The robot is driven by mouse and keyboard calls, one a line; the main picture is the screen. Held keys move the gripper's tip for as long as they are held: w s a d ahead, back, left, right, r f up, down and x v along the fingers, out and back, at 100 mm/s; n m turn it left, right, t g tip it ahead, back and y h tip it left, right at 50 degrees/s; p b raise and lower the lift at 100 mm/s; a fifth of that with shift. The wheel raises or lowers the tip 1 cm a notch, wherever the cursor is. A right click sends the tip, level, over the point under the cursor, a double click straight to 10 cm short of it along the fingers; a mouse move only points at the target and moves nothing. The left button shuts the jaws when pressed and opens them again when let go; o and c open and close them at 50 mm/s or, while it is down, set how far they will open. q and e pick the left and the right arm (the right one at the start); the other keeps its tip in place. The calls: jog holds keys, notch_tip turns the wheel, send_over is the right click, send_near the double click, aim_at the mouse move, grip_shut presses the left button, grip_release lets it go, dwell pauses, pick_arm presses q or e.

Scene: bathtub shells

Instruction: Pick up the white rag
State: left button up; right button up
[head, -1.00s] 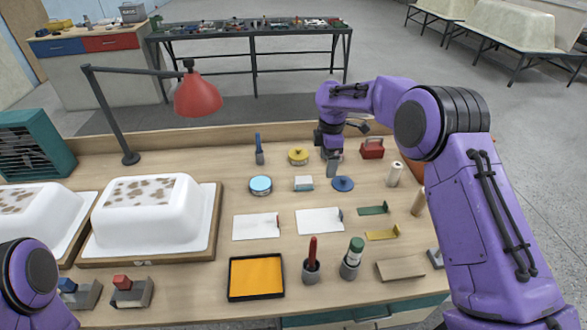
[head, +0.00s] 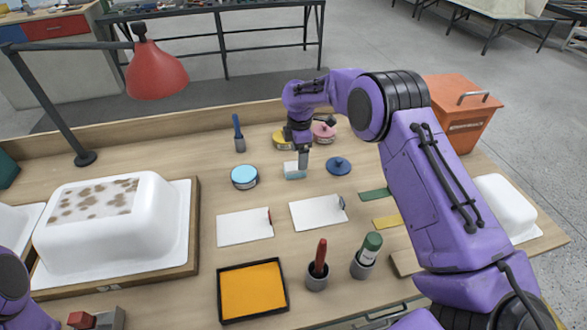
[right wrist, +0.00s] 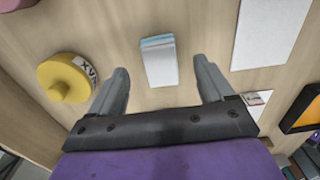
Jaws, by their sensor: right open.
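The white rag (head: 292,172) is a small folded stack, white with a light blue edge, lying on the workbench. In the right wrist view it (right wrist: 160,65) sits upright in the picture, centred between my fingers. My right gripper (head: 303,158) is at the rag, its fingers overlapping the rag's back right edge in the head view. In the right wrist view the right gripper (right wrist: 161,72) is open and empty, with bare wood on both sides of the rag. The left gripper is out of view; only part of my left arm shows at the left edge.
A yellow tin (right wrist: 66,78) stands beside one finger; a blue lid (head: 339,166) and blue-topped tin (head: 244,177) flank the rag. White sheets (head: 317,212) lie in front. A red lamp (head: 155,75) and white tub shell (head: 105,220) stand left, an orange bin (head: 462,115) right.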

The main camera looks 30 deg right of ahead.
aim_at(294, 165)
jog(key=f+p, duration=0.1)
jog(key=f, duration=0.1)
jog(key=a+f+p, duration=0.1)
jog(key=f, duration=0.2)
jog(key=shift+w+a, duration=0.2)
jog(key=shift+f, duration=0.3)
jog(key=c, duration=1.1)
jog(key=shift+r, duration=0.15)
jog(key=shift+c, duration=0.2)
jog(key=shift+r, duration=0.25)
notch_tip(294, 165, up, 3)
jog(key=shift+s+b, duration=0.1)
jog(key=shift+b, duration=0.45)
jog(key=s+a+r+b, duration=0.3)
jog(key=s+a+r, duration=0.2)
jog(key=s+r, duration=0.4)
jog(key=s, duration=0.4)
jog(key=shift+r, duration=0.2)
